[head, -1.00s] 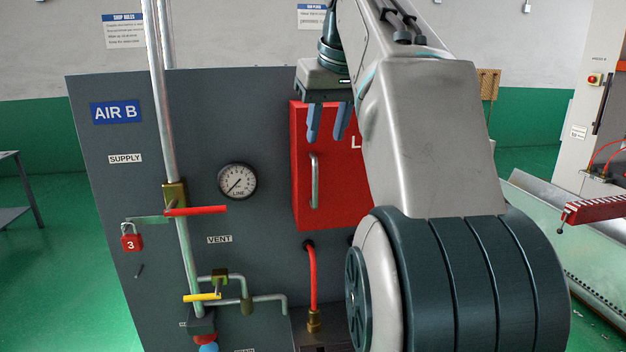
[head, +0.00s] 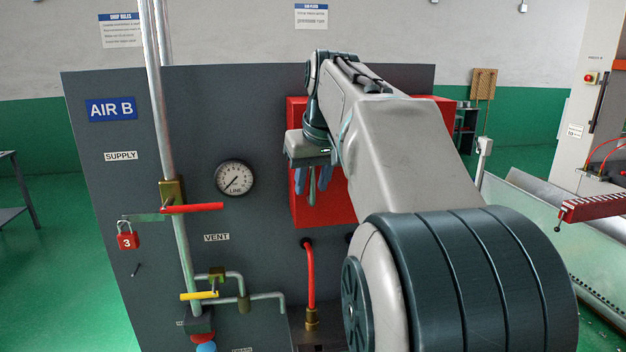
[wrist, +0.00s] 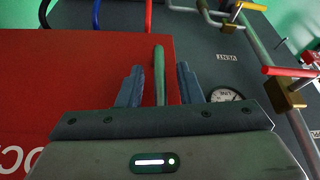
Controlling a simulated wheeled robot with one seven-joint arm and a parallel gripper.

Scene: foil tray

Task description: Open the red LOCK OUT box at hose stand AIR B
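The red LOCK OUT box (head: 323,208) is mounted on the dark AIR B panel, and its door looks shut. In the wrist view its red face (wrist: 85,85) fills the left side, with part of the white lettering at the lower left. The upright bar handle (head: 312,187) is near the door's left edge. My gripper (head: 313,180) is in front of the handle, fingers pointing down in the head view. In the wrist view the handle (wrist: 159,75) shows between the two spread fingers of my gripper (wrist: 159,72), with a gap on each side. My arm hides much of the box.
Left of the box are a LINE gauge (head: 234,177), a pipe with a red-handled valve (head: 192,208), a red padlock (head: 127,236) and a yellow-handled valve (head: 199,296). A red hose (head: 309,275) hangs below the box. A metal trough (head: 530,215) stands at the right.

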